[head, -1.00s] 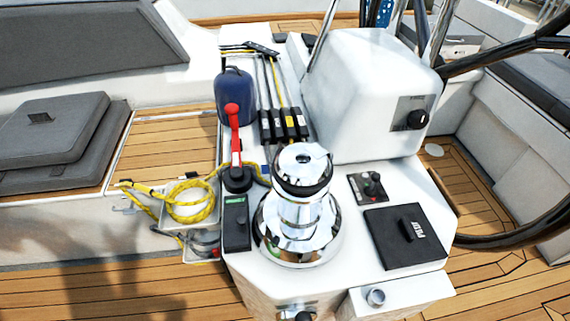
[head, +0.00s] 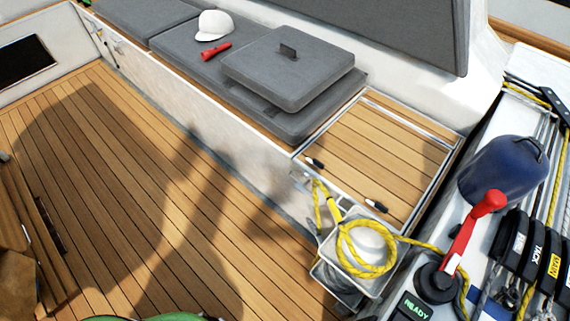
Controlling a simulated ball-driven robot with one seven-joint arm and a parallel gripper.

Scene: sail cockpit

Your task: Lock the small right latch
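Two small black-and-white latch-like pieces lie along the front edge of the teak hatch panel (head: 385,150) on the bench. The left piece (head: 314,163) is near the panel's front left corner. The right piece (head: 376,206) is nearer the coiled yellow rope. They are too small to tell whether either is locked. My gripper is not in view.
A yellow rope (head: 368,262) hangs over trays beside the bench. A console with a red-handled lever (head: 468,235) and a blue cover (head: 500,172) stands at right. Cushions (head: 290,66), a white helmet (head: 215,25) and a red flashlight (head: 214,51) lie on the bench. Teak floor (head: 140,180) is open at left.

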